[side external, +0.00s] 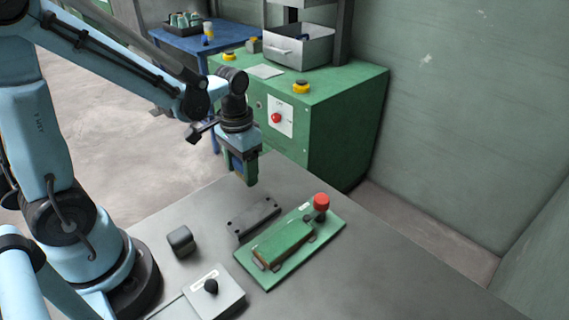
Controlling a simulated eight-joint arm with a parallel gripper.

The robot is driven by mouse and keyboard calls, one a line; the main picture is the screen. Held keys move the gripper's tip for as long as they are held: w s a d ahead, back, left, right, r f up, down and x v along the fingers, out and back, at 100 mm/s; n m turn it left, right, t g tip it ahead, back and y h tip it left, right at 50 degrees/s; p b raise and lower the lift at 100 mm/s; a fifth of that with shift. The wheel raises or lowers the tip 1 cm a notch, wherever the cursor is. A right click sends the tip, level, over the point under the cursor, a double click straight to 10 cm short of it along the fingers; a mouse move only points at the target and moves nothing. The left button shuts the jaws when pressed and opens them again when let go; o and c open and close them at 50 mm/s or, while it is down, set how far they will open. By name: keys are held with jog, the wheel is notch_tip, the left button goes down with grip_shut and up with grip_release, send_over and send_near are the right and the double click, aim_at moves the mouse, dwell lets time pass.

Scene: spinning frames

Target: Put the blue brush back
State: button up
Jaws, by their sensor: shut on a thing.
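My gripper (242,174) hangs above the grey table, pointing down, near the table's far edge. It is shut on a small dark blue piece, which I take to be the blue brush (237,167). Only part of the blue piece shows between the green jaws, so its full shape is hidden. A dark grey flat block (253,218) with small holes lies on the table below and slightly right of my gripper, apart from it. I cannot tell whether this block is the brush's holder.
A green plate (325,240) with a green block and a red knob (321,201) lies right of the dark block. A small dark box (181,241) and a grey box with a black knob (211,287) stand nearer. A green cabinet (340,130) stands behind. The table's right side is clear.

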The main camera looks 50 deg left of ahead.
aim_at(243, 180)
jog(key=shift+f, duration=2.05)
jog(key=shift+f, duration=0.1)
jog(key=o, duration=1)
notch_tip(243, 180, up, 12)
jog(key=shift+s+d+r+t, duration=0.2)
jog(key=shift+s+r+t, duration=0.05)
jog(key=shift+t, duration=0.15)
jog(key=d+t, duration=0.1)
jog(key=t, duration=0.1)
jog(key=s+d+t, duration=0.1)
jog(key=t, duration=0.1)
jog(key=s+d+r+t, duration=0.1)
jog(key=t, duration=0.1)
jog(key=shift+d, duration=0.15)
